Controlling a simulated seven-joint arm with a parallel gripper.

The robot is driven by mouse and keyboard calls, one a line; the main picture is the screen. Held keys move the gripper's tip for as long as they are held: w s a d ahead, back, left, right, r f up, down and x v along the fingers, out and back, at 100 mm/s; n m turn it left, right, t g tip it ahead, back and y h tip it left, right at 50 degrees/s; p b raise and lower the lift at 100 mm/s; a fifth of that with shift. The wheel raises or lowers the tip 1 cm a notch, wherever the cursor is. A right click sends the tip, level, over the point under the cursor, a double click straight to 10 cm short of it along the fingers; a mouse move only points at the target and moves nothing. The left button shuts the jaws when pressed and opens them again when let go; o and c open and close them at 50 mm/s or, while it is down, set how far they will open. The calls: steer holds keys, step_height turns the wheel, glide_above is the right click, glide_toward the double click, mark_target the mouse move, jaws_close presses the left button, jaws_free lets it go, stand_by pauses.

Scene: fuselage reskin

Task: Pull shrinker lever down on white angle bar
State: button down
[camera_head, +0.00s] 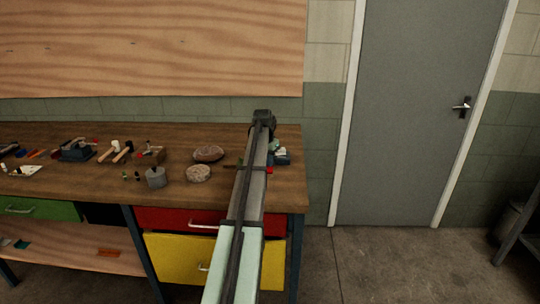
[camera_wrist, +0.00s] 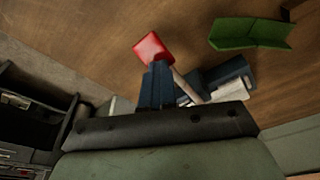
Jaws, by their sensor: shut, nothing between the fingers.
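The shrinker (camera_wrist: 205,80) shows in the wrist view as a dark blue body on the wooden bench. Its lever (camera_wrist: 184,84) is a pale rod that runs up-left to a red grip (camera_wrist: 154,47). A white angle bar (camera_wrist: 232,90) lies at the shrinker's right side, partly hidden by my wrist. My gripper (camera_wrist: 158,66) is shut and empty, its dark fingers overlapping the lever's left side just below the red grip. I cannot tell whether they touch. In the head view the shrinker (camera_head: 282,158) is partly behind my arm and my fingers are hidden.
A green angle piece (camera_wrist: 250,34) lies on the bench beyond the shrinker. In the head view, stones (camera_head: 198,173), a grey cylinder (camera_head: 156,177) and several hammers and tools stand left of my arm on the bench (camera_head: 90,187). The bench's right edge is close to the shrinker.

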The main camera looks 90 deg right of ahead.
steer(key=shift+d+r, duration=0.1)
steer(key=shift+r, duration=0.05)
step_height(320, 180, up, 11)
stand_by(1.5)
stand_by(0.9)
